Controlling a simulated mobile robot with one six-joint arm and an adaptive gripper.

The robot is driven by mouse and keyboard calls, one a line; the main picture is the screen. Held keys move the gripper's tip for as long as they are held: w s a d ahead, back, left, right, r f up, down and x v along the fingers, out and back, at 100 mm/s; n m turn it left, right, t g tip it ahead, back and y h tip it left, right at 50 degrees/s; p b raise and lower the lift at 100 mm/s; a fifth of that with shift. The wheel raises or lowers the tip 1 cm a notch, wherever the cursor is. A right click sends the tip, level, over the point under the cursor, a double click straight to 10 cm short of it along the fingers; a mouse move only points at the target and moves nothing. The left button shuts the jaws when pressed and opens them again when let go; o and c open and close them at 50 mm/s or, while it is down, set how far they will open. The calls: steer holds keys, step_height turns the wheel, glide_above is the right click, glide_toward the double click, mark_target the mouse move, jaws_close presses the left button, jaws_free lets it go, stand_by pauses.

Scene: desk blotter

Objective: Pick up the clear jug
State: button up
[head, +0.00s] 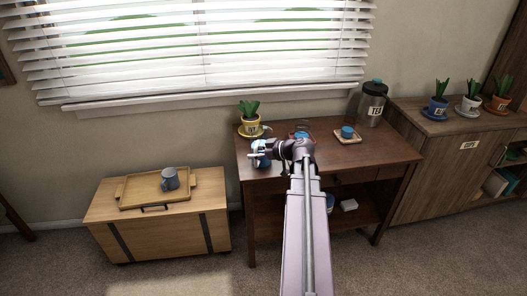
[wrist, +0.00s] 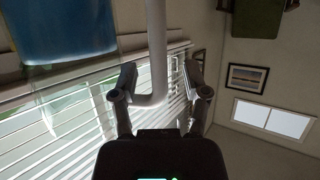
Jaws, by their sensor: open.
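My gripper (head: 257,150) is over the left end of the dark wooden desk, in front of the yellow plant pot. In the wrist view my gripper (wrist: 160,78) is open, with its two fingers apart. A pale, curved handle (wrist: 155,45) stands between the fingers, with a gap on both sides. At the upper left of that view is a clear wall with a blue filling (wrist: 60,30), which looks like the clear jug. In the head view a blue patch of it (head: 263,163) shows just below my gripper. My arm and gripper hide most of the jug there.
A yellow pot with a plant (head: 249,124) stands close behind my gripper. A small tray (head: 341,138) with a blue cup (head: 347,132) and a labelled grey canister (head: 371,104) are on the desk's right. A wooden chest (head: 215,205) bears a tray and grey mug (head: 170,179).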

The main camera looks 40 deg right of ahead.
mark_target(256, 147)
jaws_close()
steer(key=shift+r+p, duration=0.35)
stand_by(0.4)
steer(key=shift+r+p, duration=1.55)
steer(key=shift+r, duration=0.05)
steer(key=s+d+r+p, duration=0.1)
steer(key=s, duration=1.4)
steer(key=shift+s+d, duration=0.15)
steer(key=shift+s, duration=0.25)
steer(key=shift+s+r, duration=0.1)
